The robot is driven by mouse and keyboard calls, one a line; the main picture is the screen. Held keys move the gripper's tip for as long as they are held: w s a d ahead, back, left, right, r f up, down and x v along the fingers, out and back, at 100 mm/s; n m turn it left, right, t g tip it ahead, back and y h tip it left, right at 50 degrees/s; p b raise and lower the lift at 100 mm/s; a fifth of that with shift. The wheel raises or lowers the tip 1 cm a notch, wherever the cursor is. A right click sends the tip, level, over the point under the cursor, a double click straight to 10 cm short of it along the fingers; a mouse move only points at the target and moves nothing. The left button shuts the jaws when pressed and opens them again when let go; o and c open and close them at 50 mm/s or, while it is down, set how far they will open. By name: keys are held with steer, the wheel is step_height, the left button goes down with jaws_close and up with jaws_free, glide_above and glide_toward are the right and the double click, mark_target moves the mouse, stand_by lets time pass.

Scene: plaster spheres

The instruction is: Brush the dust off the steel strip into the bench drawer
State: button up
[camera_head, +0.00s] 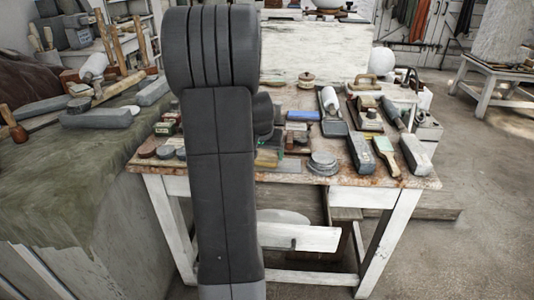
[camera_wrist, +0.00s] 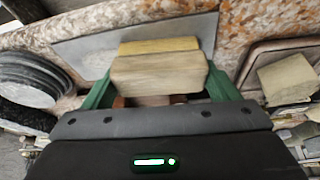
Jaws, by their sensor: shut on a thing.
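My gripper (camera_wrist: 160,70) has green fingers and is shut on a pale wooden brush (camera_wrist: 158,74) with a yellowish far edge. The grey steel strip (camera_wrist: 85,48) lies flat on the worn bench top, just beyond and under the brush. I cannot tell whether the brush touches it. Dust on the strip cannot be made out.
The bench (camera_head: 300,93) is crowded. Stacked grey discs (camera_head: 323,163) stand right of the brush, with a wooden-handled brush (camera_head: 386,153) and grey blocks (camera_head: 361,153) farther right. In the wrist view, round discs (camera_wrist: 30,80) sit left and a tray (camera_wrist: 270,58) right.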

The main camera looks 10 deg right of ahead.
steer(key=shift+w+a, duration=0.35)
steer(key=shift+a, duration=0.5)
steer(key=shift+w+a, duration=0.35)
steer(key=shift+a, duration=0.45)
steer(key=shift+d, duration=0.15)
steer(key=shift+s+d, duration=0.3)
steer(key=shift+d, duration=0.35)
steer(key=shift+s+d, duration=0.25)
steer(key=shift+d, duration=0.35)
steer(key=shift+s+d, duration=0.3)
steer(key=shift+d, duration=0.35)
steer(key=shift+w+a+b, duration=0.1)
steer(key=shift+w+a, duration=0.2)
steer(key=shift+a, duration=0.4)
steer(key=shift+w+a+b, duration=0.15)
steer(key=shift+w+a, duration=0.1)
steer(key=shift+a, duration=0.4)
steer(key=shift+w+a+b, duration=0.1)
steer(key=shift+w+a, duration=0.2)
steer(key=shift+a, duration=0.4)
steer(key=shift+r, duration=0.1)
steer(key=shift+s+d+r+p, duration=0.2)
steer(key=shift+d+r+p, duration=0.15)
steer(key=shift+d, duration=0.15)
steer(key=shift+s+d+r+p, duration=0.2)
steer(key=shift+d+r+p, duration=0.15)
steer(key=shift+d, duration=0.15)
